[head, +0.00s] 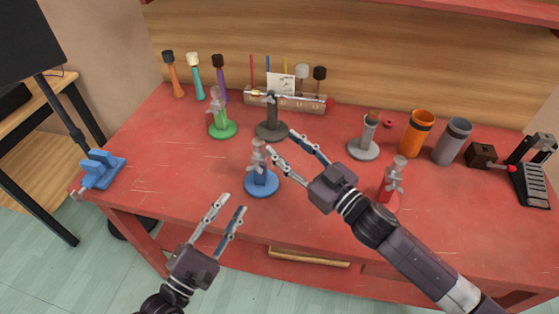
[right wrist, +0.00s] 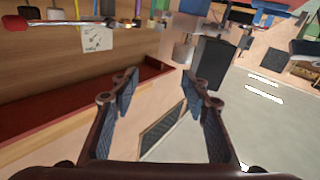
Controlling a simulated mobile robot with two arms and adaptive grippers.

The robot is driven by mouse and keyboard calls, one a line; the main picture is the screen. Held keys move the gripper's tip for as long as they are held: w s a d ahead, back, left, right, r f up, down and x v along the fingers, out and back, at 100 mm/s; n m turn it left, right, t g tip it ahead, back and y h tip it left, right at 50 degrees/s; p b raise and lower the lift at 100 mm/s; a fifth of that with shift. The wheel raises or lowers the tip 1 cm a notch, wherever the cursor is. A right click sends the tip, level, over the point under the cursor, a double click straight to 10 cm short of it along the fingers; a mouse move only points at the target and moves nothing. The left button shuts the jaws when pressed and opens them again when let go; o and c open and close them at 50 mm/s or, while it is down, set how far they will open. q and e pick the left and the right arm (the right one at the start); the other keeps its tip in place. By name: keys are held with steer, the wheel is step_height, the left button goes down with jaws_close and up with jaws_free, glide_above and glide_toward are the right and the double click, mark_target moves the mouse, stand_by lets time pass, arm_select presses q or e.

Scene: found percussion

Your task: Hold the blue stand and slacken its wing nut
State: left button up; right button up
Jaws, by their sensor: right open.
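The blue stand (head: 262,184) stands upright on the red table, with a round blue base and a blue post. Its grey wing nut (head: 258,158) sits near the top of the post. My right gripper (head: 281,141) is open, with its fingertips just right of and above the stand's top; I cannot tell whether they touch it. In the right wrist view its open fingers (right wrist: 158,80) have nothing between them. My left gripper (head: 232,203) is open and empty, in front and left of the stand, near the table's front edge.
A green stand (head: 222,129), a dark stand (head: 271,130), a grey stand (head: 363,149) and a red stand (head: 395,180) surround it. Orange (head: 417,133) and grey (head: 452,141) cups stand right. A blue vise (head: 100,170) is at the left edge. The left front tabletop is clear.

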mark_target(263, 148)
steer(key=shift+m+g, duration=0.4)
steer(key=shift+m, duration=0.2)
steer(key=w+a, duration=0.1)
steer(key=a, duration=0.1)
steer(key=w+a+f, duration=0.1)
steer(key=a, duration=0.1)
steer(key=w+a+f, duration=0.1)
steer(key=w+a, duration=0.1)
steer(key=shift+a, duration=0.35)
steer(key=shift+f, duration=0.1)
jaws_close()
stand_by(0.5)
